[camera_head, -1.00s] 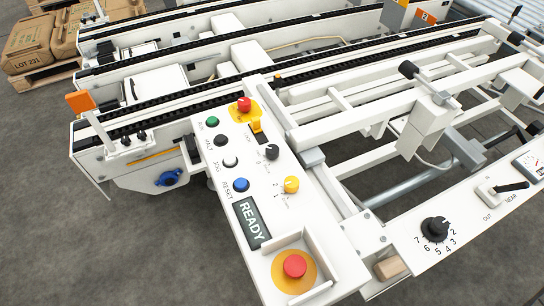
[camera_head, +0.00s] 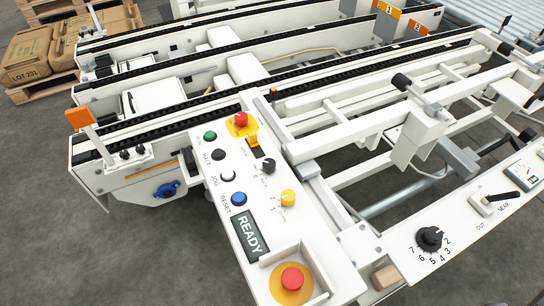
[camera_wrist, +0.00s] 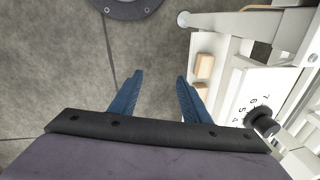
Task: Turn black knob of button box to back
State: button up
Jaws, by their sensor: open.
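The button box (camera_head: 286,231) is a long white panel in the middle of the head view. Its small black knob (camera_head: 267,166) is right of the white button and behind the yellow knob (camera_head: 288,198). I cannot read exactly which mark the black knob points to. My gripper (camera_wrist: 159,75) shows only in the wrist view; its two blue fingers are apart with nothing between them, above the grey floor. The black knob of the button box cannot be made out in the wrist view.
A larger black dial (camera_head: 430,238) with numbers is on a separate panel at right; it also shows in the wrist view (camera_wrist: 264,115). A red mushroom button (camera_head: 292,278) stands at the box's near end. White conveyor rails (camera_head: 330,98) lie behind.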

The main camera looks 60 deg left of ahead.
jog(key=a+r+m+y+p, duration=0.1)
jog(key=a+r, duration=0.1)
jog(key=a, duration=0.4)
jog(key=w+a+r+m+y+p, duration=0.1)
jog(key=a+r, duration=0.2)
jog(key=a, duration=0.2)
jog(key=a+r+m+y+p, duration=0.1)
jog(key=a+r, duration=0.1)
jog(key=a, duration=0.4)
jog(key=shift+w+a+r+m+p, duration=0.2)
jog(key=shift+w+a+m+p, duration=0.1)
jog(key=shift+p, duration=0.05)
jog(key=s+a+r+m+y+p, duration=0.2)
jog(key=s+a+r+m+p, duration=0.15)
jog(key=a, duration=0.65)
jog(key=m+g+y+p, duration=0.2)
jog(key=m+g+p, duration=0.1)
jog(key=m+p, duration=0.3)
send_near(269, 163)
jog(key=shift+w+f, duration=0.1)
jog(key=shift+f, duration=0.1)
jog(key=shift+s+a+f+m, duration=0.1)
jog(key=shift+s+a+m, duration=0.15)
jog(key=shift+s, duration=0.05)
jog(key=shift+b+x, duration=0.75)
jog(key=shift+x, duration=2.85)
jog(key=shift+w, duration=0.1)
jog(key=c, duration=1)
